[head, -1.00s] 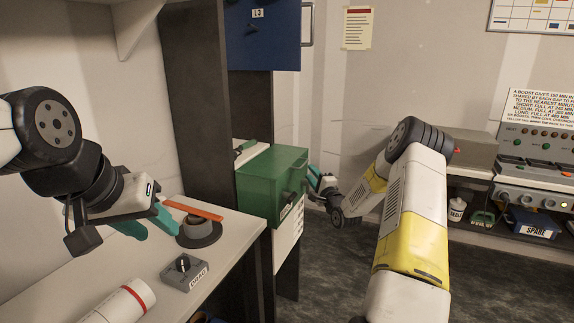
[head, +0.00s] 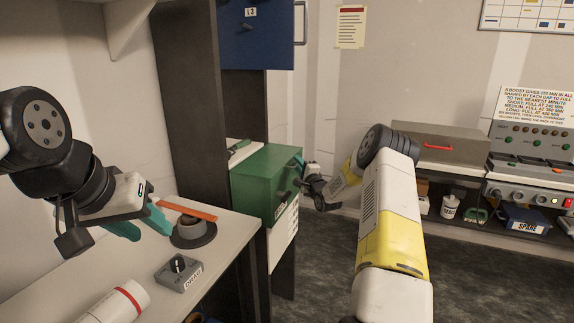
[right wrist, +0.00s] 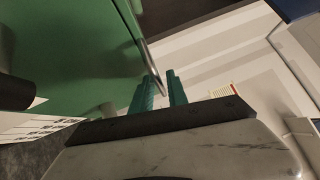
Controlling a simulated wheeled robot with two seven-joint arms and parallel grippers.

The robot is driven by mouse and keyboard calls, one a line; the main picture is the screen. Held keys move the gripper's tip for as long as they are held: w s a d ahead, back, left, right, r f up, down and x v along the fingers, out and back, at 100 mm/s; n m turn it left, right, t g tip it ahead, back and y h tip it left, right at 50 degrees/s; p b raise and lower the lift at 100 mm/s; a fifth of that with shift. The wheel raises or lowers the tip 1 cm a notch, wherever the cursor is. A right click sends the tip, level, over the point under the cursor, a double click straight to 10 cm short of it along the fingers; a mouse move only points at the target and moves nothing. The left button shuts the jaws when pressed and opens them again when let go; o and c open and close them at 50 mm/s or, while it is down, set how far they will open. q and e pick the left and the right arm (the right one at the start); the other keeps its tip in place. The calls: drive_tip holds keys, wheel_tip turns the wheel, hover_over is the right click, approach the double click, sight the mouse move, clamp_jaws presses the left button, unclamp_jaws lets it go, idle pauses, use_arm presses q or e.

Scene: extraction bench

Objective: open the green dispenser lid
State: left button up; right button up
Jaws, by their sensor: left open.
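The green dispenser (head: 262,182) is a box on a cabinet in the middle of the head view, and its top looks closed. A dark knob shows on its front. My right gripper (head: 301,166) is at the box's right edge, with its fingers partly hidden. In the right wrist view, green surfaces of the dispenser (right wrist: 70,50) fill the upper left. A thin metal bar (right wrist: 149,66) runs down towards the gap between my right fingertips (right wrist: 160,90). The fingers stand a little apart, and contact with the bar is unclear. My left gripper (head: 140,222) is open and empty above the left bench.
The left bench holds a dark round holder (head: 194,232) with an orange strip, a grey knob box (head: 179,272) and a white cylinder (head: 115,303). A dark upright panel (head: 185,100) stands left of the dispenser. A grey machine (head: 440,148) and control panel stand right.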

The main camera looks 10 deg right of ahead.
clamp_jaws()
idle(1.1)
